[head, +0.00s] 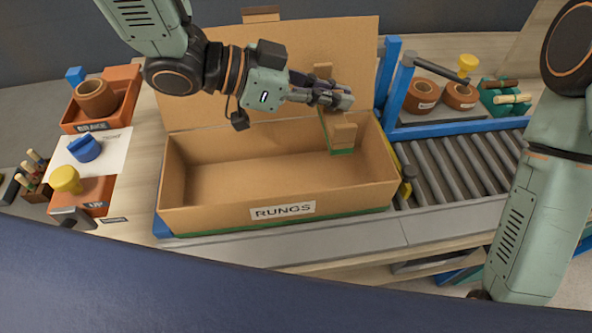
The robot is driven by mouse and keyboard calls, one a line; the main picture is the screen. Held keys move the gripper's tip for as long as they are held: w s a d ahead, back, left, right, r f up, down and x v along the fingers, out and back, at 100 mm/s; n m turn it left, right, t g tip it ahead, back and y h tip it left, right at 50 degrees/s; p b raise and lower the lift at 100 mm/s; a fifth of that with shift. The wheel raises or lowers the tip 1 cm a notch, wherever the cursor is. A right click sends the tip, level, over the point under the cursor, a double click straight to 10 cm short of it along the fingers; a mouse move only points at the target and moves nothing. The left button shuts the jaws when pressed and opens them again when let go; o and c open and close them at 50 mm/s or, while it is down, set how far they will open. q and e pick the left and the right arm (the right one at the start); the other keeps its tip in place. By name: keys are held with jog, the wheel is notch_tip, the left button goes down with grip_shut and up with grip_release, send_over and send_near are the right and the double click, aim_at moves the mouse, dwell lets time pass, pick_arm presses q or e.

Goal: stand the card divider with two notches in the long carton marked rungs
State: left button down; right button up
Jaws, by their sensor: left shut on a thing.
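The long carton (225,214) marked RUNGS stands open in the middle, its back flap raised. The brown card divider (344,132) is at the carton's right end, set crosswise, with green along its lower edge. Part of it is hidden behind my left gripper (340,100), which is shut on it from above. The divider's lower part shows inside the carton walls; I cannot tell whether it touches the floor. The notches are not clear at this size. My right arm comes down the right side, and its gripper is out of view.
The carton's left and middle are empty.

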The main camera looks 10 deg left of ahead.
aim_at(321, 119)
pick_arm(q)
jog(key=f, duration=0.3)
jog(key=s+f, duration=0.1)
jog(key=shift+a+f+b, duration=0.2)
jog(key=shift+a+b, duration=0.15)
jog(key=shift+a, duration=0.05)
jog(key=f, duration=0.5)
jog(key=d+f+b, duration=0.1)
jog(key=f, duration=0.1)
jog(key=shift+w+f, duration=0.35)
jog(key=shift+f, duration=0.05)
jog(key=shift+a+f, duration=0.2)
jog(key=f, duration=0.4)
jog(key=shift+s+d+b, duration=0.2)
jog(key=shift+d+b, duration=0.15)
jog(key=shift+d, duration=0.05)
jog(key=shift+w+f, duration=0.1)
jog(key=shift+w, duration=0.05)
jog(key=shift+a, duration=0.4)
jog(key=shift+s, duration=0.25)
jog(key=c, duration=1.9)
grip_release()
jog(key=shift+d, duration=0.2)
jog(key=shift+o, duration=1.4)
jog(key=shift+w+d+f, duration=0.1)
jog(key=shift+w+f, duration=0.05)
jog(key=shift+w, duration=0.05)
jog(key=shift+o, duration=0.8)
jog(key=shift+w, duration=0.1)
jog(key=shift+a, duration=0.25)
